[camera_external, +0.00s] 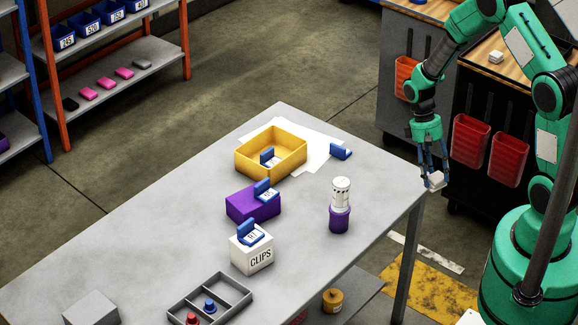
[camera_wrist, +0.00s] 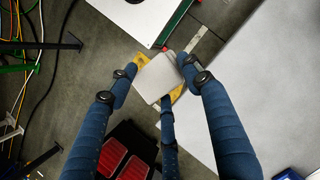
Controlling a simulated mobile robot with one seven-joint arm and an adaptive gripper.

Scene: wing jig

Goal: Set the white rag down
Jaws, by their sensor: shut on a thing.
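My gripper (camera_external: 430,180) is shut on the white rag (camera_external: 435,181), a small pale folded block. In the external view it hangs just past the right corner of the grey table (camera_external: 130,215), apart from the tabletop. In the wrist view the rag (camera_wrist: 158,77) sits between the blue fingertips, over the floor, with the pale tabletop (camera_wrist: 265,80) to the right. The rag's underside is hidden.
On the table stand a yellow bin (camera_external: 254,160), a purple box (camera_external: 245,207), a white CLIPS box (camera_external: 250,256), a purple-and-white canister (camera_external: 340,208) and a grey divided tray (camera_external: 178,312). A blue clip (camera_external: 341,152) lies near the back edge. Red bins (camera_external: 470,140) hang on a dark cabinet behind.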

